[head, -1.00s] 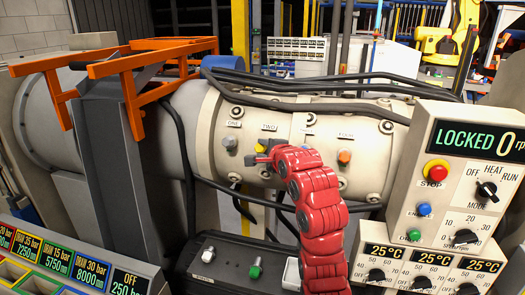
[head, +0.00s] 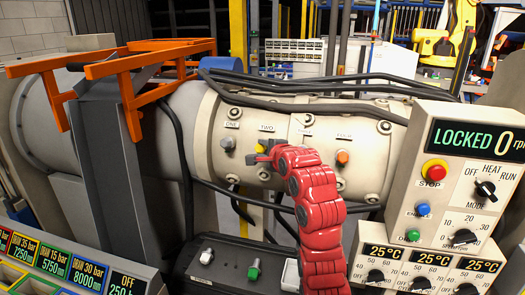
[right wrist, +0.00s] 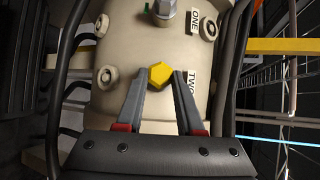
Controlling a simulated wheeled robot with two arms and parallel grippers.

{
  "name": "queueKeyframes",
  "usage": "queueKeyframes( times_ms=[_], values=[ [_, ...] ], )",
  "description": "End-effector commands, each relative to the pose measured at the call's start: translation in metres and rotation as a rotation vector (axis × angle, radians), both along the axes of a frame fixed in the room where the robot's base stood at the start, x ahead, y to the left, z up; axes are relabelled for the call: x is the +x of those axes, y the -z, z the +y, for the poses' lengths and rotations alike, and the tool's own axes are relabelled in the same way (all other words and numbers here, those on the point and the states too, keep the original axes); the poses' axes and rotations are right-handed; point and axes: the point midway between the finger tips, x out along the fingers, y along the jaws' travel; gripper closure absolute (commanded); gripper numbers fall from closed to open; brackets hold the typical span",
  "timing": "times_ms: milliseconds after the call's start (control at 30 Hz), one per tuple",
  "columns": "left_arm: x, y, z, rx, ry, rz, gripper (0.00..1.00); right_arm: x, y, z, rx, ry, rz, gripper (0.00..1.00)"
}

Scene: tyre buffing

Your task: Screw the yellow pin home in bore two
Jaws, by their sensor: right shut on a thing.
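The yellow pin (head: 261,147) sits at bore two of the cream barrel (head: 290,180), under the label TWO (head: 267,128). Its hexagonal head (right wrist: 160,74) shows in the right wrist view, between the two fingertips. My right gripper (head: 262,157) reaches in with its red arm and is shut on the head. The gripper also shows in the right wrist view (right wrist: 161,82). The shank and the mouth of bore two are hidden, so I cannot tell how deep the pin sits. My left gripper is not in view.
A grey pin (head: 228,143) stands in bore one and an orange pin (head: 342,157) in bore four. Black cables run above and below the barrel. A control box (head: 455,150) reading LOCKED 0 stands at right. A black tray (head: 225,280) lies below, with white and green pieces.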

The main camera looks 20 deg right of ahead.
Motion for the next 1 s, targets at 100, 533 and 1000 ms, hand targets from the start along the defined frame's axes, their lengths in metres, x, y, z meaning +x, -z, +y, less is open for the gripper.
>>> queueKeyframes(
  times_ms=[100, 533, 1000],
  values=[
    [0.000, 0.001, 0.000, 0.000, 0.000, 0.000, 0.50, 0.002, 0.001, -0.001, 0.000, 0.000, -0.001, 1.00],
    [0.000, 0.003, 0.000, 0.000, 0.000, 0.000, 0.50, 0.009, 0.003, -0.006, -0.001, -0.001, -0.003, 1.00],
    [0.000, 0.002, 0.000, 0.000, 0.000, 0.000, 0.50, 0.008, 0.012, -0.002, 0.390, 0.169, -0.259, 1.00]
  ],
)
